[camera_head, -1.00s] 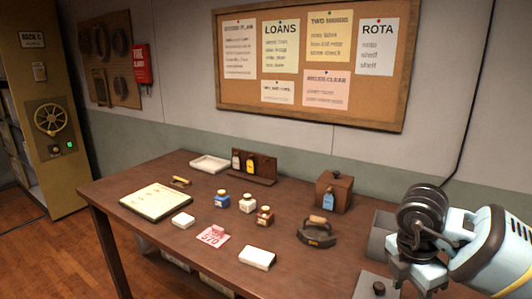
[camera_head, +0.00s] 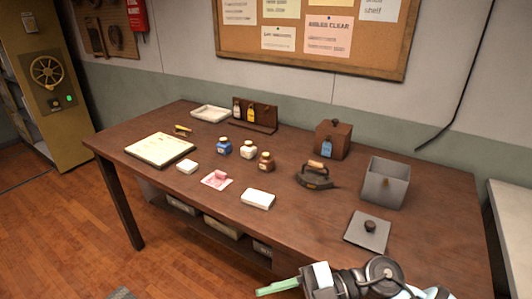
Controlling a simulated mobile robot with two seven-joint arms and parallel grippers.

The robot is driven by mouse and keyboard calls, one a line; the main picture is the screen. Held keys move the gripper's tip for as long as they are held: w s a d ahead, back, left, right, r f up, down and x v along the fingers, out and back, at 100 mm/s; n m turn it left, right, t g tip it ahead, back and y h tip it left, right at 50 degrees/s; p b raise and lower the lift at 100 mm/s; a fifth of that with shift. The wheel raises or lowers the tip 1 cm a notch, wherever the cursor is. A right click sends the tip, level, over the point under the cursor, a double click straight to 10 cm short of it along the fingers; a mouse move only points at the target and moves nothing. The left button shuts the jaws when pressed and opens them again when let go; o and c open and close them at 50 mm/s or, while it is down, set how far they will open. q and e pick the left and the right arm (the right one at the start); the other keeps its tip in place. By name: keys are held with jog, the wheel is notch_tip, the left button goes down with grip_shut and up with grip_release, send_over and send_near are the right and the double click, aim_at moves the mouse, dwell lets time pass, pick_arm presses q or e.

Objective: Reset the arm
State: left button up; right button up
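My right arm comes in at the bottom right, and its gripper (camera_head: 290,284) is low in front of the table's near edge. A pale green finger points left, and the gripper is partly cut off by the frame's bottom edge, so I cannot tell whether it is open. Nothing is visibly held in it. My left gripper is not in view. The wooden table (camera_head: 330,225) carries an open grey box (camera_head: 384,184) at the right, with a grey knobbed lid (camera_head: 367,231) lying in front of it.
On the table are a flat iron (camera_head: 315,176), a wooden box (camera_head: 333,139), several small bottles (camera_head: 248,150), a white block (camera_head: 257,199), a pink card (camera_head: 217,180), a ledger (camera_head: 160,149) and a white tray (camera_head: 211,114). A pale counter (camera_head: 515,215) stands at the right. The floor at left is clear.

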jog(key=d+f+m+t+h, duration=0.5)
jog(key=d+f+m+t, duration=0.15)
jog(key=m+t, duration=0.4)
jog(key=d+f+m+t+h, duration=0.45)
jog(key=f+m+t, duration=0.4)
jog(key=m, duration=0.35)
jog(key=s+d+f+m+g+h, duration=0.1)
jog(key=s+d+f+g+h, duration=0.1)
jog(key=s+f, duration=0.5)
jog(key=s+d+f+m+g+h, duration=0.1)
jog(key=s+d+f+g+h, duration=0.2)
jog(key=s+f, duration=0.4)
jog(key=s+d+g, duration=0.1)
jog(key=s+d, duration=0.1)
jog(key=s, duration=0.1)
jog(key=shift+d+g+p, duration=0.2)
jog(key=shift+g+p, duration=0.2)
